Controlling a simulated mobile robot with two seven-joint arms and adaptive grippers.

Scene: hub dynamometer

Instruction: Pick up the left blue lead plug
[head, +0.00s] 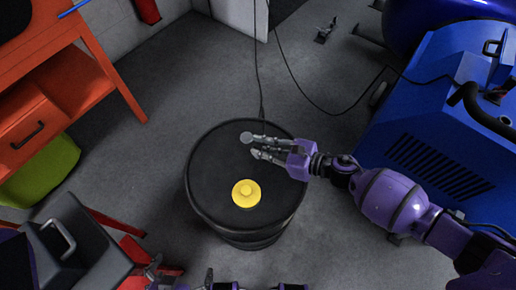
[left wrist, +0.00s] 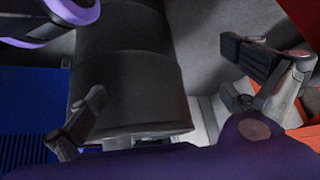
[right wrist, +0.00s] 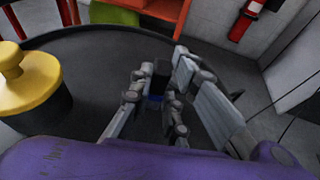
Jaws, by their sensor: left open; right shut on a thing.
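My right gripper (head: 255,146) reaches in from the right, low over the far part of a black drum's top (head: 215,165). In the right wrist view its fingers (right wrist: 157,100) are closed around a small dark piece with a blue band, the blue lead plug (right wrist: 155,98), mostly hidden between the fingers. I cannot tell from the frames whether it is the left one. My left gripper (head: 180,274) is at the bottom edge of the head view, near the drum's front. In the left wrist view its fingers (left wrist: 165,90) are wide apart and empty, with the drum's dark side (left wrist: 130,85) beyond.
A yellow knobbed piece (head: 246,193) sits on the drum top, near my right gripper. A blue machine (head: 440,120) stands at right, an orange bench (head: 60,80) at upper left, and a dark case (head: 75,235) at lower left. A thin black cable (head: 258,70) runs behind the drum.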

